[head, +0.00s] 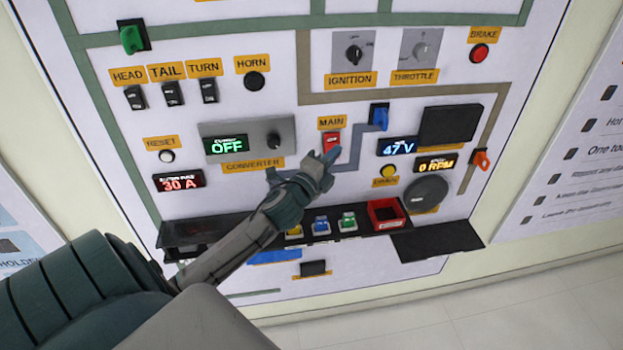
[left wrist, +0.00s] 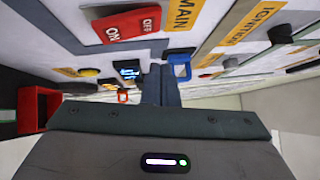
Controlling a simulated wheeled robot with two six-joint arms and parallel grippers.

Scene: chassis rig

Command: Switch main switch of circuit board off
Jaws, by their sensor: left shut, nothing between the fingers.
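The main switch (head: 331,140) is a red rocker below the orange MAIN label (head: 331,122) on the white circuit board. In the left wrist view the red main switch (left wrist: 128,24) shows large at the top, with ON and OFF marks. My left gripper (head: 331,158) is shut and empty, its fingertips at the lower edge of the switch in the head view. In the left wrist view the shut fingers (left wrist: 160,84) point ahead, beside the switch. I cannot tell whether they touch it. My right gripper is not in view.
A blue connector (head: 379,116) sits right of the switch, and a converter panel (head: 232,137) is to its left. Below, a black shelf (head: 215,232) juts out, holding coloured blocks and a red bin (head: 386,214). The display reads 47 V (head: 398,147).

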